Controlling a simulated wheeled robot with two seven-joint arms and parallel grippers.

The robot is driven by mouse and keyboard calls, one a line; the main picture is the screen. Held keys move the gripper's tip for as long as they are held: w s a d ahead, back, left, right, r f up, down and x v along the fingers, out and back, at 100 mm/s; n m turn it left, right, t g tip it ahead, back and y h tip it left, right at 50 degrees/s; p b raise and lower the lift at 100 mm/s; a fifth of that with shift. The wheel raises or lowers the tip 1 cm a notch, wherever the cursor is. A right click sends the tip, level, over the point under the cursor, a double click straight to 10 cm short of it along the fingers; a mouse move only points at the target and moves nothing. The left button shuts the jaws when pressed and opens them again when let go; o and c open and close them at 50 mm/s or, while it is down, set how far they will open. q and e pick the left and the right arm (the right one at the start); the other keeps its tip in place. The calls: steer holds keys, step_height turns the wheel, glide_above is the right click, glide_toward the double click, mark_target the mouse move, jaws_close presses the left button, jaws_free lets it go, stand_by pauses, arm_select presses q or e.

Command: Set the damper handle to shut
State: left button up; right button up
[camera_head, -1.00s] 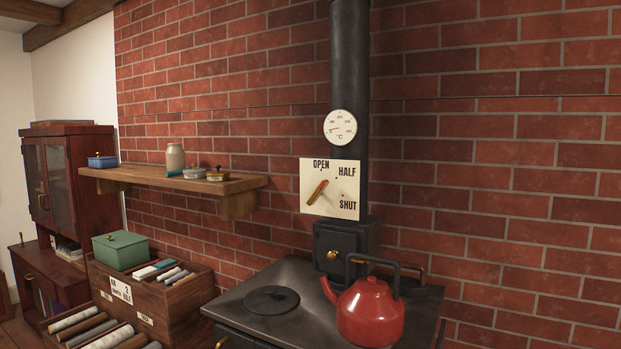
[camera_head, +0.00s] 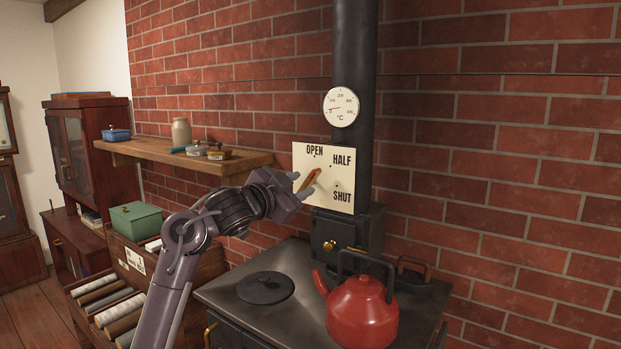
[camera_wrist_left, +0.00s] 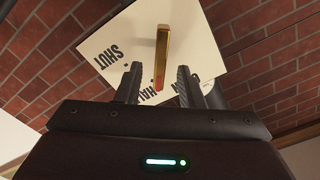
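The damper handle (camera_head: 313,177) is a slim brass-coloured bar with a red end, on a white plate (camera_head: 343,173) marked OPEN, HALF and SHUT. Its red end points up and right, between the OPEN and HALF marks and away from SHUT. My left gripper (camera_head: 303,184) is at the plate's left side, its fingers at the handle. In the left wrist view the handle (camera_wrist_left: 162,45) reaches between the two spread fingers (camera_wrist_left: 158,84), with gaps on both sides. The fingers hide part of the handle in the head view. My right gripper is out of view.
A red kettle (camera_head: 362,312) stands on the black stove top (camera_head: 237,310) below the plate. The stove pipe (camera_head: 354,60) with a round dial (camera_head: 341,107) rises behind. A wooden shelf (camera_head: 240,163) with jars and tins is left, behind my arm. The wall right is clear.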

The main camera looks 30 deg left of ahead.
mark_target(306, 183)
arm_select(q)
steer(key=w, duration=0.3)
steer(key=shift+d+r+p, duration=0.1)
steer(key=shift+d+p, duration=0.05)
steer(key=shift+p, duration=0.25)
steer(key=shift+w+d, duration=0.1)
steer(key=shift+w, duration=0.5)
steer(key=shift+f, duration=0.2)
jaws_close()
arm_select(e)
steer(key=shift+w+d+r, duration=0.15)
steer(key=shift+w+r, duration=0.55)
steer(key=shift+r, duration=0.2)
